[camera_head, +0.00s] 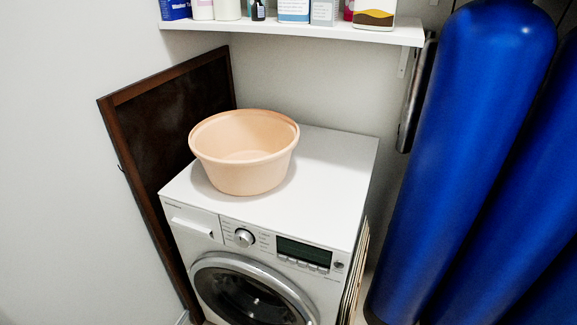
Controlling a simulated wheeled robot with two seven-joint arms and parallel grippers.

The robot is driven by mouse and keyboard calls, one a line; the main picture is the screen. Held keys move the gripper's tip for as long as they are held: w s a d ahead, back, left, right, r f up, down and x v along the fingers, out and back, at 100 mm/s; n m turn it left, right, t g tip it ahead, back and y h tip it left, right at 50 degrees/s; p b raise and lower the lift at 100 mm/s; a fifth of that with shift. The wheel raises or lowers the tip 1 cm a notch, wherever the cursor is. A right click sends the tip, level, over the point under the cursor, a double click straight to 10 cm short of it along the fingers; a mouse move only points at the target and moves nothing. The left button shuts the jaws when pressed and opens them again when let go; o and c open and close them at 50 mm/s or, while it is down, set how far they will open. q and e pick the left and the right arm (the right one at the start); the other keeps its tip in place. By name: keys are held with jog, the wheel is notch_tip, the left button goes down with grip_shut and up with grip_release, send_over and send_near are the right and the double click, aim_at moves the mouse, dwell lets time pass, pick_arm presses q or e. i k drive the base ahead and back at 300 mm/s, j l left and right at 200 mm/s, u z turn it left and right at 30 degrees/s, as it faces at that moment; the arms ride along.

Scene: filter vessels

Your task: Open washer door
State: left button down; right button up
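A white front-loading washer (330,165) stands in the middle of the view. Its round door (240,294) has a silver ring and dark glass, and it looks closed. The lower part of the door is cut off by the bottom edge of the view. The control panel above the door has a silver knob (244,237), a dark display (304,252) and a drawer front (194,222) at left. Neither of my grippers is in view.
A peach-coloured empty tub (245,155) sits on the washer top. Tall blue cylinders (470,150) stand at right. A dark framed panel (165,120) leans on the wall at left. A shelf (300,33) with bottles and boxes hangs above.

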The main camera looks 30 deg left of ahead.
aim_at(204, 273)
jog(key=j+u, duration=0.1)
jog(key=u, duration=1.05)
jog(key=i+l, duration=0.05)
